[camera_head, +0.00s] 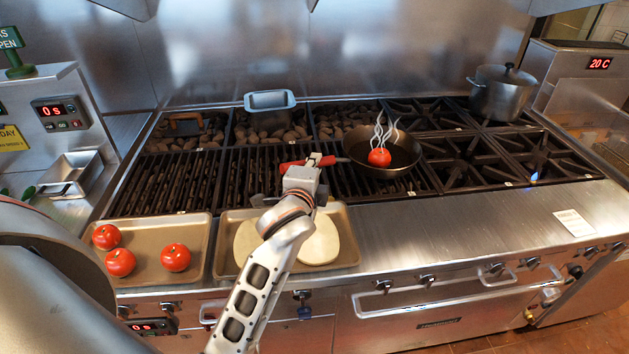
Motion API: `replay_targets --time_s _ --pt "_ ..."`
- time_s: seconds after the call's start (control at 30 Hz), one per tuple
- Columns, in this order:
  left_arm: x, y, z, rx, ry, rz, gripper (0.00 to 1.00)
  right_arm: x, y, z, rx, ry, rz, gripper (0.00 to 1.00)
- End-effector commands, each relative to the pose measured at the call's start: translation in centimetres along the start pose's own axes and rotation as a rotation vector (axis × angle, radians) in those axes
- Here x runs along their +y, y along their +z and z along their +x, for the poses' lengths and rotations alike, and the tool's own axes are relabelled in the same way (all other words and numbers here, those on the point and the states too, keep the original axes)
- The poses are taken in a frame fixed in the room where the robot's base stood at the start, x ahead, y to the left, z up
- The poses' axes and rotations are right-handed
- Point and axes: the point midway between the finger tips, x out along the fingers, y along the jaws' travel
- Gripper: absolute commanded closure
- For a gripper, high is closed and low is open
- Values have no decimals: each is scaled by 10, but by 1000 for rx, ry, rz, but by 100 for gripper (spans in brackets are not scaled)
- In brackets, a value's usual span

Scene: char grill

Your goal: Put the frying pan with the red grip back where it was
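The dark frying pan (403,159) is over the seam between the bar grill and the open burners, right of the middle. Its red grip (292,165) points left. A steaming red tomato (379,157) sits in the pan. My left gripper (314,161) is at the red grip and appears shut around it, with red showing on both sides of the fingers. The fingers and wrist hide part of the grip. I cannot tell whether the pan touches the grates or hangs just above them. My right gripper is not in view.
A lidded pot (499,95) stands on the back right burner. A small metal pan (269,101) is at the back. A tray with several tomatoes (146,278) and a tray with pale flat rounds (350,255) lie along the front. The right counter is mostly clear.

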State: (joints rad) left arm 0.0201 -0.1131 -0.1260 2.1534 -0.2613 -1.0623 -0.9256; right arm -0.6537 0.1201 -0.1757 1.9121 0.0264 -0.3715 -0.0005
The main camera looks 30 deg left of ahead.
Motion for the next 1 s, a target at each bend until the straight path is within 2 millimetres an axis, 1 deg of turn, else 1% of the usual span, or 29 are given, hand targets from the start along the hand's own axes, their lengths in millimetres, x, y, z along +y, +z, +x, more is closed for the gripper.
replay_targets --time_s 0.07,0.17,0.3,0.4,0.83,0.87,0.9,1.0 --pt "-1 -1 0 3 -9 -8 100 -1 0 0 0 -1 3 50" --pt "9 0 3 3 -7 -5 100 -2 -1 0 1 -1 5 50" --pt "28 0 7 3 -6 -6 100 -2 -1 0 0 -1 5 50" --pt "36 0 10 3 -8 -6 100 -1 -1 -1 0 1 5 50" --pt "41 0 11 3 -9 -7 100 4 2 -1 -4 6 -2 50" --pt "45 1 11 0 -1 0 78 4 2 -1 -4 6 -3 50" --pt "45 1 11 0 -1 0 68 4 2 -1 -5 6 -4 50" --pt "45 1 11 0 -1 0 66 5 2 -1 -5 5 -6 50"
